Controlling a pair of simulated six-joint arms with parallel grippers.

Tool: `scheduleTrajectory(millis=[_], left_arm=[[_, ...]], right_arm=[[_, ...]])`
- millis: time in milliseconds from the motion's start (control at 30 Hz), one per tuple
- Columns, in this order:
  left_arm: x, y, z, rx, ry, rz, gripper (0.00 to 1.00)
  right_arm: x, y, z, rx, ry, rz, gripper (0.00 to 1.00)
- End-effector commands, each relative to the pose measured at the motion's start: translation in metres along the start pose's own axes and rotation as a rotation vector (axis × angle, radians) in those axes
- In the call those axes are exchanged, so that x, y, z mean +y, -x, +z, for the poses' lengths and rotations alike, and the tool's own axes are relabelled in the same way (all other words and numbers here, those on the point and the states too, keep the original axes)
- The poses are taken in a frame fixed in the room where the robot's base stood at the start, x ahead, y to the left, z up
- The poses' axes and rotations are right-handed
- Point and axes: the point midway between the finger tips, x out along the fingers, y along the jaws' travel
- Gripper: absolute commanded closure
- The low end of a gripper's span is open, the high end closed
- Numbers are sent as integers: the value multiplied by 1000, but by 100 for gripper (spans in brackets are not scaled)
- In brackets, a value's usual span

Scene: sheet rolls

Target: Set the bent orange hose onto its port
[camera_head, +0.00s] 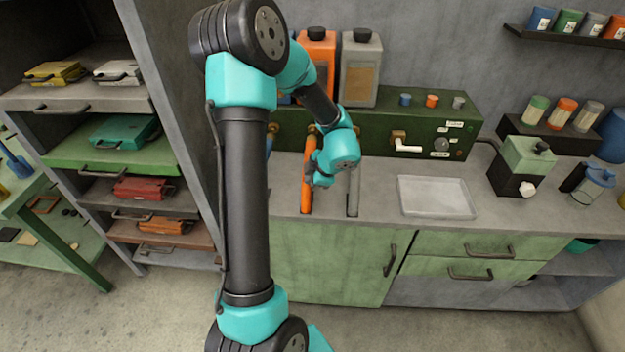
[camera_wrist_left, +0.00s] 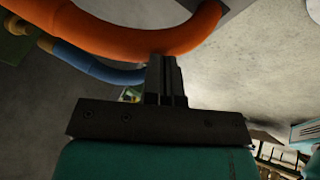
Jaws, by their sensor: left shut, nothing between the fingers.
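The bent orange hose (camera_head: 306,190) hangs down the front of the green housing, over the grey counter. My left gripper (camera_head: 320,181) is shut and empty just to its right, in front of the housing. In the left wrist view the orange hose (camera_wrist_left: 135,38) curves across the top, and the closed fingertips (camera_wrist_left: 164,62) overlap its lower edge; I cannot tell whether they touch. A blue hose (camera_wrist_left: 88,66) runs beneath it. My right gripper is not in view.
A grey hose (camera_head: 353,190) hangs close right of my gripper. A brass fitting with a white lever (camera_head: 407,147) is on the green housing (camera_head: 455,112). Shelves (camera_head: 60,105) are at left.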

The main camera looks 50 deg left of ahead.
Motion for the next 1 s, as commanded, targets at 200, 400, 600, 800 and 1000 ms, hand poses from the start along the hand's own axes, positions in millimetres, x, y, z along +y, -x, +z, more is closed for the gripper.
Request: scheduleTrajectory(millis=[200, 400, 600, 800, 1000], left_arm=[[3, -1, 1, 0, 1, 0, 100], [27, -9, 9, 1, 2, 0, 100], [49, -16, 16, 1, 1, -1, 100], [51, -16, 17, 0, -1, 0, 100], [51, -16, 17, -1, -1, 1, 100]], right_arm=[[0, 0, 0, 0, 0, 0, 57], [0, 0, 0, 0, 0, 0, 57], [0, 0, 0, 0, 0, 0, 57], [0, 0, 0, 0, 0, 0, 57], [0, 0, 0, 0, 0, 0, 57]])
